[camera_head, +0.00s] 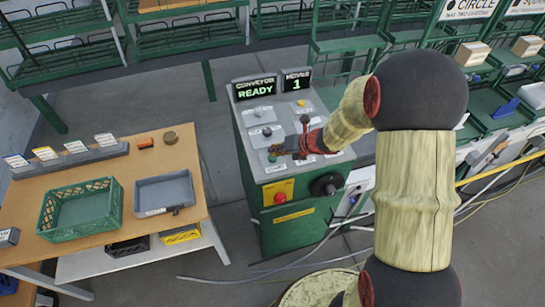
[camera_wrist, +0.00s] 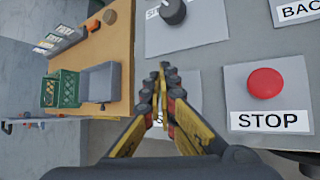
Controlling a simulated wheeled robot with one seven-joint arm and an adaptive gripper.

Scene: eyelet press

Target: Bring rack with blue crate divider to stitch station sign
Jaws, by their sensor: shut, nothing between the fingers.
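My gripper (camera_head: 290,150) is shut and empty, over the sloped grey panel of the green control console (camera_head: 292,232). In the wrist view its fingertips (camera_wrist: 164,76) meet over the panel, between a black knob (camera_wrist: 172,12) and a red STOP button (camera_wrist: 265,83); I cannot tell if they touch it. The console displays read CONVEYOR READY (camera_head: 255,89) and MOVES 1 (camera_head: 297,80). A blue piece (camera_head: 505,108) lies in a green rack at the right; I cannot tell if it is the crate divider. I see no sign readable as stitch station.
A wooden table (camera_head: 130,160) at left holds a green crate (camera_head: 82,208) and a grey tray (camera_head: 165,192). Green racks (camera_head: 70,62) stand behind. Signs, one reading CIRCLE (camera_head: 468,8), top the right racks. Cables (camera_head: 300,262) lie on the floor by the console.

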